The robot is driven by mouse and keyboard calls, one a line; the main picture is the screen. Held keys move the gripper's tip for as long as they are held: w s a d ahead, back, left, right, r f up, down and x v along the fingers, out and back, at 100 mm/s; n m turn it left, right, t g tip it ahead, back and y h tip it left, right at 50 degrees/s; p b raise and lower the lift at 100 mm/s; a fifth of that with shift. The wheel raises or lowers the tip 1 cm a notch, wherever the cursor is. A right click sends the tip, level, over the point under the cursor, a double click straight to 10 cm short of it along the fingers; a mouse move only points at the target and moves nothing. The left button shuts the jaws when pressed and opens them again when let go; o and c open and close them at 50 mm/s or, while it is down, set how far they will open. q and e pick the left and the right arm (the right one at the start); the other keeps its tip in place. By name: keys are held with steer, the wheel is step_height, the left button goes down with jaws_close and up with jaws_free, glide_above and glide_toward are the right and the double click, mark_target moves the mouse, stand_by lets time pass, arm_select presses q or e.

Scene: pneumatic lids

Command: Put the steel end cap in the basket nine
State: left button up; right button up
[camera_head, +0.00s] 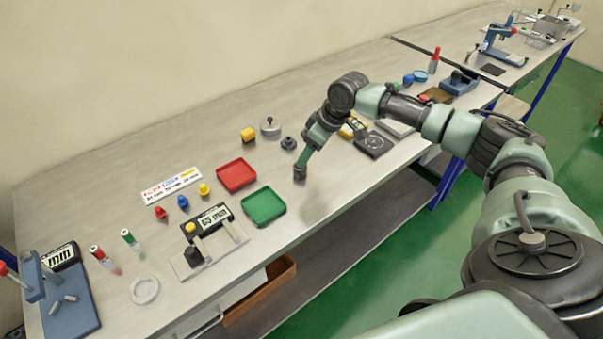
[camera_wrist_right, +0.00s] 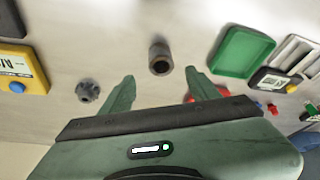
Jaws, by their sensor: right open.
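A small dull grey-brown hollow cylinder, probably the steel end cap (camera_head: 300,174), stands on the bench at the tip of my right gripper (camera_head: 305,160). In the right wrist view this cylinder (camera_wrist_right: 160,58) shows its dark open end, just ahead of the gap between the two green fingers. My right gripper (camera_wrist_right: 161,78) is open and empty, with its fingers apart on either side of the line to the cylinder. Wire baskets (camera_head: 540,40) stand at the far right end of the bench; no number nine is readable on them. My left gripper is not in view.
A dark ribbed knob (camera_head: 288,143) and a grey round lid (camera_head: 270,127) are close behind the cylinder. A green tray (camera_head: 264,206) and a red tray (camera_head: 237,175) lie to the left. Bare bench surrounds the cylinder.

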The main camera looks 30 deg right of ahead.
mark_target(300, 171)
steer(key=p+x, duration=0.2)
steer(key=x, duration=0.5)
steer(key=shift+s+a+f+p, duration=0.1)
steer(key=shift+f+p, duration=0.1)
steer(key=shift+p, duration=0.15)
steer(key=shift+f, duration=0.25)
jaws_close()
